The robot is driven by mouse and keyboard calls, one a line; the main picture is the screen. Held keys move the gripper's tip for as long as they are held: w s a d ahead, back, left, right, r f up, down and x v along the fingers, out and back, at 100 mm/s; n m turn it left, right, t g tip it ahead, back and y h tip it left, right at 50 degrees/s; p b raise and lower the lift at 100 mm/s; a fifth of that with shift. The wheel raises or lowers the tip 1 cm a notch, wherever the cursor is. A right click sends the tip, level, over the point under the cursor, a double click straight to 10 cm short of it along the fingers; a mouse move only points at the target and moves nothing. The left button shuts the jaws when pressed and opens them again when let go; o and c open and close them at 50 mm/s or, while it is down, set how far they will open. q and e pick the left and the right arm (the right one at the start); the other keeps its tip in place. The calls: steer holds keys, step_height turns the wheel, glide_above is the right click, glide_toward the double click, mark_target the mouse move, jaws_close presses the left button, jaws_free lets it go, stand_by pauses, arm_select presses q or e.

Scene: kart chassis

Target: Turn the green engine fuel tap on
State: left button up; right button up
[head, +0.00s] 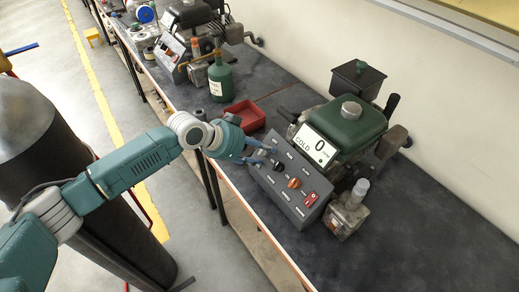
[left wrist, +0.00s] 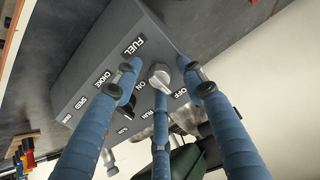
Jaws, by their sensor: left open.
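The green engine (head: 352,122) stands on the bench, with a display reading "COLD" and "0". Its grey control panel (head: 273,187) is in front of it. In the left wrist view the silver fuel tap knob (left wrist: 160,77) sits on the panel under the "FUEL" label, with "ON" and "OFF" marked beside it. I cannot tell exactly which mark it points to. My left gripper (head: 262,153) is at the panel's far left end; its blue fingers (left wrist: 163,98) are open and spread around the knob. Contact is unclear. My right gripper is not in view.
A black knob (head: 278,167), an orange knob (head: 294,183) and a red switch (head: 310,199) are on the same panel. A red tray (head: 245,114) and a green bottle (head: 220,78) stand behind my gripper. A second engine (head: 190,14) is farther back. The bench's right front is clear.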

arm_select(q)
jaws_close()
steer(key=shift+m+b, duration=0.3)
steer(key=shift+f+m+b, duration=0.1)
steer(key=shift+m+b, duration=0.45)
steer(key=shift+m, duration=0.45)
steer(key=m+b, duration=0.1)
steer(key=m, duration=0.2)
steer(key=shift+m, duration=0.3)
steer(key=m+b, duration=0.1)
steer(key=m, duration=0.4)
steer(key=shift+y+b, duration=0.3)
steer(key=shift+b, duration=0.05)
steer(key=m, duration=0.6)
steer(key=shift+r+b, duration=0.2)
steer(key=shift+b, duration=0.2)
steer(key=shift+m, duration=0.3)
